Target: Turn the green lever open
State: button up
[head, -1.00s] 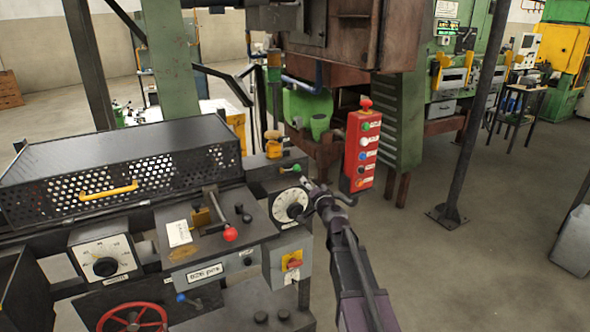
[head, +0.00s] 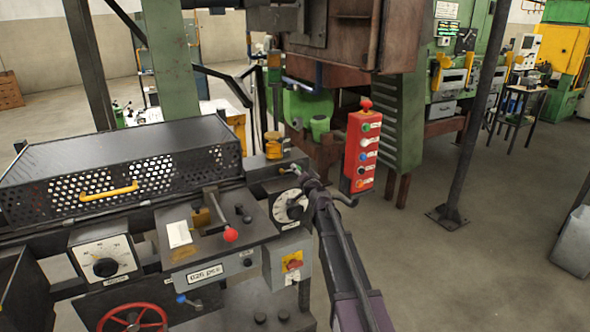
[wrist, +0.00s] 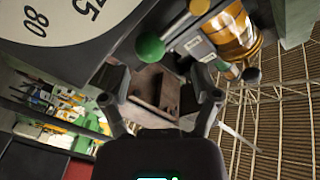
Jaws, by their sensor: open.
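The green lever shows in the wrist view as a round green knob (wrist: 150,48) on a metallic arm that runs up and right toward the machine. The knob is above the gap between my fingers, nearer the left one, with no clear contact visible. My gripper (wrist: 160,78) is open and empty in the wrist view. In the head view my gripper (head: 308,182) is at the machine's right end, beside the white dial, and the lever is small and hard to make out there.
A white dial (head: 291,206) is close beside my gripper. An amber lamp (wrist: 232,35) stands near the lever. A red button box (head: 361,150) hangs to the right. A red-knobbed lever (head: 230,235) is on the machine at left. The floor at right is open.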

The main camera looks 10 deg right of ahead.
aim_at(291, 170)
jog(key=shift+w+a, duration=0.15)
jog(key=shift+w, duration=0.65)
jog(key=shift+w+a, duration=0.15)
jog(key=shift+w, duration=0.65)
